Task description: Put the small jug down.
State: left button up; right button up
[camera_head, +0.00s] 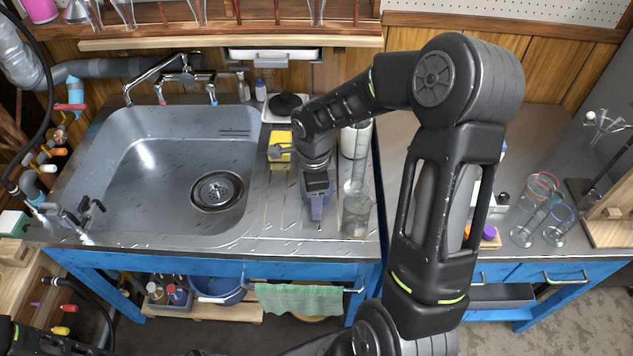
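My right arm comes in from the right and reaches over the ribbed drainboard beside the sink. Its gripper (317,208) points down there, and its fingers overlap in this view, so I cannot tell if they are open or shut. A clear, squat vessel (356,217), possibly the small jug, stands upright on the drainboard just right of the gripper. A narrow gap shows between them. No jug is clearly seen between the fingers. Only links of my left arm show along the bottom edge; its gripper is out of view.
A tall clear cylinder (356,165) stands behind the clear vessel. A yellow sponge-like block (279,146) lies left of my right wrist. The sink (165,165) is on the left. Several glass vessels (540,205) stand on the right bench. Bare drainboard lies in front of the gripper.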

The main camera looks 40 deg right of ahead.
grip_shut()
dwell(0.4)
jog(key=shift+r, duration=0.25)
jog(key=shift+r, duration=4.7)
